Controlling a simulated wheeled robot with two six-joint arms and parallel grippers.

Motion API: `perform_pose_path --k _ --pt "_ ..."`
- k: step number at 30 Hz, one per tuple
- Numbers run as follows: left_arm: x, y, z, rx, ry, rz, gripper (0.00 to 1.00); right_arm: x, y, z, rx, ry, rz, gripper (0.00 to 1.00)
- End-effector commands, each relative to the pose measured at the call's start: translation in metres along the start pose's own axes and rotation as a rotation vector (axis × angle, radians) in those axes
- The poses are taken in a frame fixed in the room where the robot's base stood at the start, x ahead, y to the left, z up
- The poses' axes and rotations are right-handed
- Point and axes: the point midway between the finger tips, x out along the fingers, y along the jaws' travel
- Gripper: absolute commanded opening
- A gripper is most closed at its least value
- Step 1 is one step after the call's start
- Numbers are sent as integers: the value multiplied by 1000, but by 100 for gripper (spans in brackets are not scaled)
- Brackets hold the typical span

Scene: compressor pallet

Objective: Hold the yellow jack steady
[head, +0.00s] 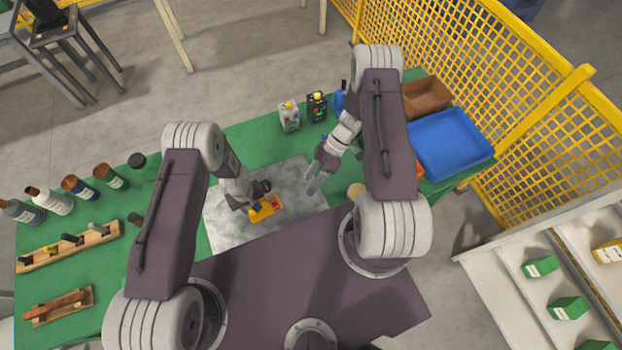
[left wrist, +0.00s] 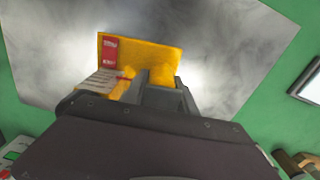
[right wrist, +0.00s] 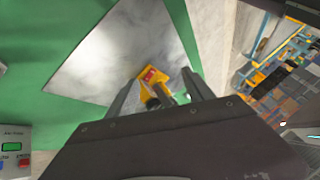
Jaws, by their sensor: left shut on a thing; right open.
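The yellow jack (head: 266,208) sits over the grey mottled mat (head: 225,235) in the middle of the green table. It has a red label, which also shows on the jack in the left wrist view (left wrist: 165,50). My left gripper (head: 254,209) is shut on the jack; its fingers hide part of the yellow body. My right gripper (head: 316,176) is open and empty, up and to the right of the jack, apart from it. In the right wrist view the jack (right wrist: 147,74) shows between the open fingers, beyond them.
Several bottles (head: 75,187) and a wooden rack (head: 68,247) stand at the left of the table. A blue bin (head: 452,143) and a brown bin (head: 427,96) are at the right, near a yellow mesh fence (head: 480,75).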

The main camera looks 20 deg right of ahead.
Motion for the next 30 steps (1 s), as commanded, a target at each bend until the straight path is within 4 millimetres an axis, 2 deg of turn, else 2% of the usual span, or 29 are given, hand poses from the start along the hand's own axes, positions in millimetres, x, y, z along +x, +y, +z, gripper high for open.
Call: perform_pose_path --k 4,8,12,16,19,21,26,30 --pt "0 0 0 0 0 0 0 0 0 0 -6 -1 1 61" --pt "0 0 0 0 0 0 0 0 14 7 -38 -44 100 61" --pt "0 0 0 0 0 0 0 -18 20 -48 -191 -164 245 61" --pt "0 0 0 0 0 0 0 -22 5 -103 -315 -202 287 61" --pt "0 0 0 0 0 0 0 -22 -2 -130 -390 -208 291 61" --pt "0 0 0 0 0 0 0 -20 -4 -135 -408 -210 287 61" --pt "0 0 0 0 0 0 0 -13 -3 -134 -410 -211 281 61" --pt "0 0 0 0 0 0 0 13 4 -128 -407 -213 278 61"
